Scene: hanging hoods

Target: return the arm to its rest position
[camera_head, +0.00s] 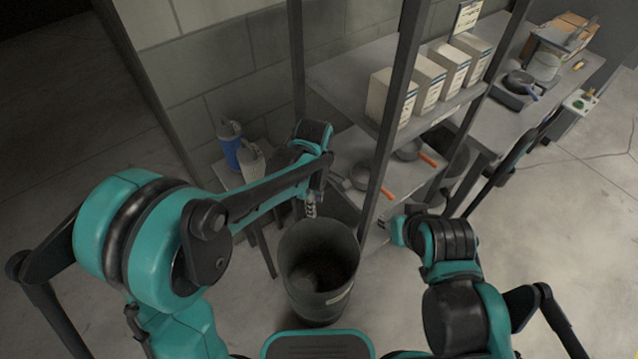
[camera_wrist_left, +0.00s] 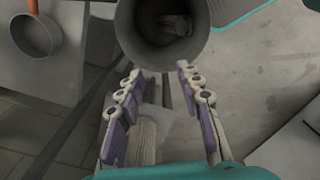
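My left arm reaches in from the left in the head view. Its gripper (camera_head: 311,204) hangs above the back rim of a dark round bin (camera_head: 335,298). In the left wrist view the two fingers of the left gripper (camera_wrist_left: 159,70) are spread apart with nothing between them. The bin (camera_wrist_left: 128,32) shows beyond the fingertips, with a small pale object (camera_wrist_left: 176,25) inside it. My right arm is folded at the lower right of the head view. Its forearm end is beside the shelf post, and its fingers are not clearly visible.
A shelf rack (camera_head: 383,130) stands close behind the bin, holding several white boxes (camera_head: 425,80) and orange-handled pans (camera_head: 372,182). A small stand with a blue bottle (camera_head: 229,150) is behind my left forearm. Open floor lies to the right.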

